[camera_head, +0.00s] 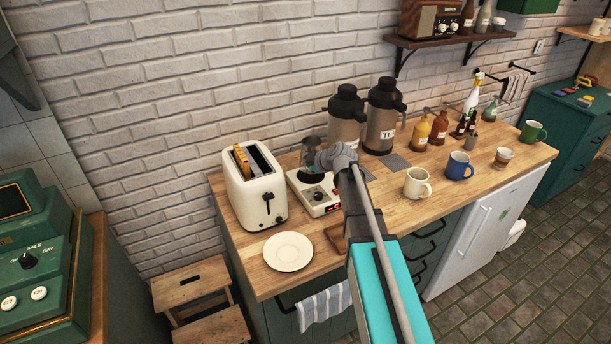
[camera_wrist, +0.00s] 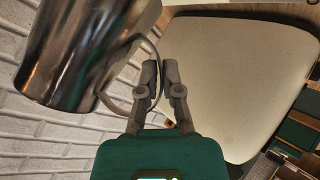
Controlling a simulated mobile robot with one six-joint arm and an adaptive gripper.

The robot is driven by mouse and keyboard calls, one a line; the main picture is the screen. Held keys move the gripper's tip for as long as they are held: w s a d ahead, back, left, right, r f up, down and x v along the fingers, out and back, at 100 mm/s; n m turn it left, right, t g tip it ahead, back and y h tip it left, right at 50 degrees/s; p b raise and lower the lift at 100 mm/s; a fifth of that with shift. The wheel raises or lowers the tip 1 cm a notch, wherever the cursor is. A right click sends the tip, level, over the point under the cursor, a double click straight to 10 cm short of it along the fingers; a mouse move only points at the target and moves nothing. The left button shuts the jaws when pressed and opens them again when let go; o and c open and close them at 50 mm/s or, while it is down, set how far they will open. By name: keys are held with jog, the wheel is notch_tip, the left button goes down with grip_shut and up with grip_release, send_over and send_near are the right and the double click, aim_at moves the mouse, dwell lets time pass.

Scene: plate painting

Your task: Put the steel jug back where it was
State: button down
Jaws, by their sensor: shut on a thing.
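The steel jug (camera_wrist: 85,50) fills the upper left of the wrist view, shiny and grey, with a looped handle on its side. My gripper (camera_wrist: 158,68) is shut on that handle. In the head camera view my gripper (camera_head: 327,160) is above the counter, just right of the toaster, and the jug (camera_head: 310,143) shows small and dark beside it. Whether the jug is clear of the white appliance below cannot be told.
The cream toaster (camera_head: 255,190) stands close on the left. A white appliance with a small panel (camera_head: 322,200) is below my gripper. Two dispensers (camera_head: 382,120) stand behind on the right. A white plate (camera_head: 288,252) lies in front; mugs (camera_head: 417,183) stand right.

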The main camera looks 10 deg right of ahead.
jog(key=shift+w+f+b, duration=0.3)
jog(key=shift+w+f, duration=0.05)
jog(key=shift+f, duration=0.15)
jog(key=shift+s+f+b, duration=0.1)
jog(key=shift+f+b, duration=1.25)
jog(key=shift+f, duration=0.1)
jog(key=c, duration=0.8)
grip_release()
jog(key=shift+s+d+r+p, duration=0.2)
jog(key=shift+s+r+p, duration=0.1)
jog(key=shift+r+p, duration=0.15)
jog(key=p+v, duration=0.6)
jog(key=v, duration=0.5)
